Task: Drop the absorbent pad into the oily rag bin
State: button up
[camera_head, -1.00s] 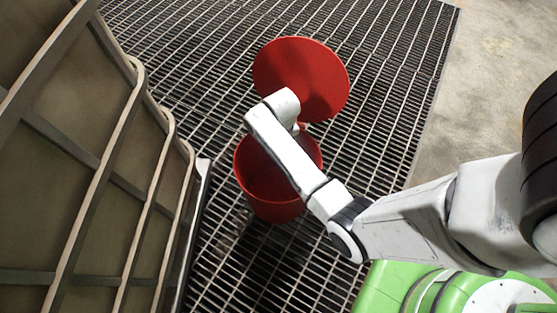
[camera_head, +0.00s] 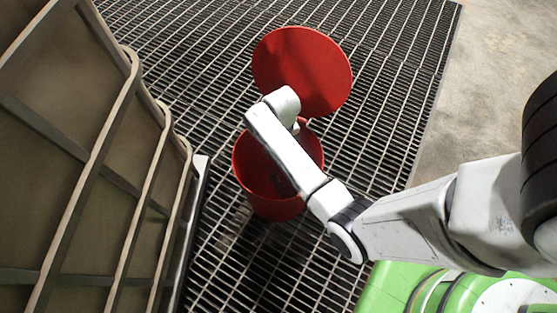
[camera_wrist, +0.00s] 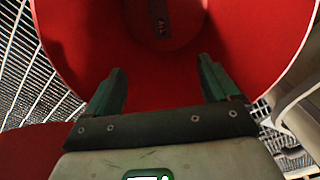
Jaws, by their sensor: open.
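The red oily rag bin (camera_head: 270,207) stands open on the floor grating, and its round red lid (camera_head: 302,70) is tipped back behind it. In the wrist view the inside of the bin (camera_wrist: 255,50) fills most of the picture. My gripper (camera_wrist: 161,72) is open and empty, its two dark green fingers wide apart, pointing into the bin's mouth. In the head view my own arm hides the gripper. A small dark thing (camera_wrist: 162,26) lies on the bin's bottom; I cannot tell whether it is the absorbent pad. No pad shows clearly elsewhere.
A large ribbed tan casing (camera_head: 85,160) stands close on the left of the bin. Dark metal grating (camera_head: 400,80) covers the floor around the bin, with bare concrete (camera_head: 490,80) at the right. The grating right of the bin is clear.

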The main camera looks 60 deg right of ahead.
notch_tip(320, 180, up, 11)
jog(key=p, duration=0.4)
jog(key=shift+f, duration=0.15)
dwell(0.5)
